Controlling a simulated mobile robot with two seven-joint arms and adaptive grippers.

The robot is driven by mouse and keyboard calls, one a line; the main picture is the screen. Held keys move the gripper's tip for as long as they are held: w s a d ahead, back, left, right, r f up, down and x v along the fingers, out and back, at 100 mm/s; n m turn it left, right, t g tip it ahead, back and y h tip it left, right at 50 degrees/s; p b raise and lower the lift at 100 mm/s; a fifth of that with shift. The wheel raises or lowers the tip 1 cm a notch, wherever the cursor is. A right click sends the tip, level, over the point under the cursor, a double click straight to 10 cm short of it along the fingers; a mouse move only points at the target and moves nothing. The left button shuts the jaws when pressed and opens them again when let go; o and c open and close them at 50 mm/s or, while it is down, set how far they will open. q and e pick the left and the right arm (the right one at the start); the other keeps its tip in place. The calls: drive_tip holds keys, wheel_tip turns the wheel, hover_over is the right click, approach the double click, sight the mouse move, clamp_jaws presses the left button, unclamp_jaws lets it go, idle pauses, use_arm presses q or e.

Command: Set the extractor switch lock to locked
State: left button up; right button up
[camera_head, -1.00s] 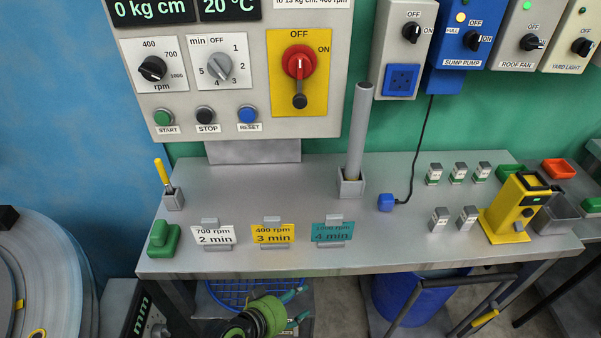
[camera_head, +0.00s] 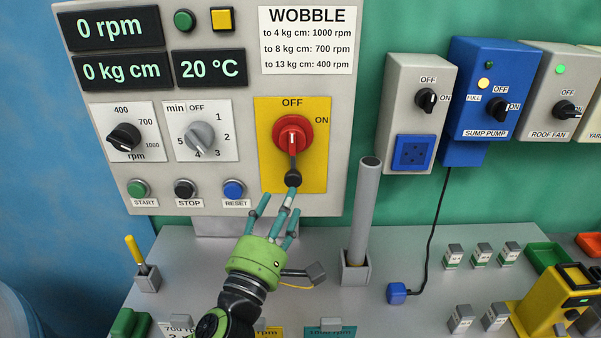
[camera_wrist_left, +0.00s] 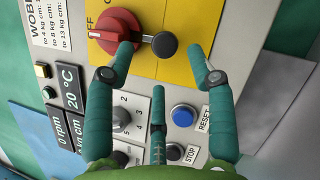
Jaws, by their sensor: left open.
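The yellow switch plate (camera_head: 308,165) on the grey panel carries a red rotary knob (camera_head: 292,135) between OFF and ON labels. A dark lever with a black ball end (camera_head: 293,178) hangs straight down from the knob's middle. My left gripper (camera_head: 279,203), green with teal fingers, is open just below and in front of the ball, its fingers pointing up at the panel. In the left wrist view the black ball (camera_wrist_left: 165,45) appears between the spread fingertips, beside the red knob (camera_wrist_left: 114,30). I see nothing held; contact with the ball cannot be told. My right gripper is out of view.
START, STOP and RESET buttons (camera_head: 233,189) sit left of the plate. A grey upright tube (camera_head: 363,210) stands on the bench to the right. Grey (camera_head: 418,115) and blue (camera_head: 490,100) switch boxes hang on the green wall, with a cable below.

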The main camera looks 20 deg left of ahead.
sight(292, 182)
use_arm(q)
drive_tip(key=shift+n, duration=0.4)
drive_tip(key=p+x, duration=0.1)
drive_tip(key=x, duration=0.5)
drive_tip(key=shift+w+a+f+p, duration=0.1)
drive_tip(key=shift+w+f+p, duration=0.05)
drive_tip(key=shift+w+p, duration=0.15)
drive_tip(key=shift+w, duration=0.2)
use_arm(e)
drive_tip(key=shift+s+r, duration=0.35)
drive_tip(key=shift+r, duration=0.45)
use_arm(q)
clamp_jaws()
